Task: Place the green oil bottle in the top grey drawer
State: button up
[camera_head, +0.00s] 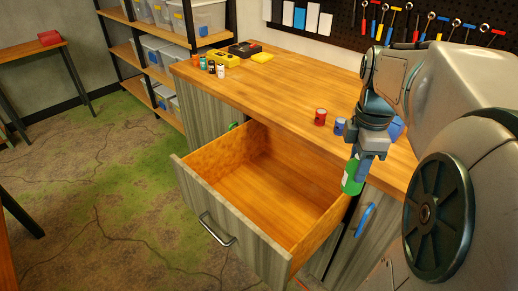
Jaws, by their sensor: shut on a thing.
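The green oil bottle (351,178) hangs below my gripper (361,163), which is shut on its upper part. The bottle is roughly upright with a slight tilt. It appears just right of the open drawer's right side, in front of the workbench edge. The top grey drawer (240,237) is pulled far out from the workbench. Its wooden inside (262,185) looks empty, and a metal handle (217,230) is on its front. My gripper covers the bottle's top, and I cannot tell the bottle's exact height above the drawer's rim.
The wooden workbench top (285,95) holds a red can (320,117) and a blue can (340,126) near my gripper. Several small bottles (211,66) and yellow boxes stand at the far left end. A blue handle (365,219) is on the grey front below. Storage shelves stand behind.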

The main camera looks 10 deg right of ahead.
jog(key=w+a+f+n+b, duration=0.4)
jog(key=a+f, duration=0.3)
jog(key=f, duration=0.4)
jog(key=w+a+f+n+b, duration=0.35)
jog(key=a+f+b, duration=0.2)
jog(key=f, duration=0.55)
jog(key=shift+w+a+f+b, duration=0.1)
jog(key=shift+a+f+b, duration=0.15)
jog(key=shift+f, duration=1.45)
jog(key=shift+a+f+b, duration=0.15)
jog(key=shift+f+b, duration=0.1)
jog(key=shift+f, duration=1.4)
jog(key=shift+w+a+f+b, duration=0.1)
jog(key=shift+a+f+b, duration=0.15)
jog(key=shift+f, duration=1.45)
jog(key=shift+f, duration=0.15)
jog(key=o, duration=1)
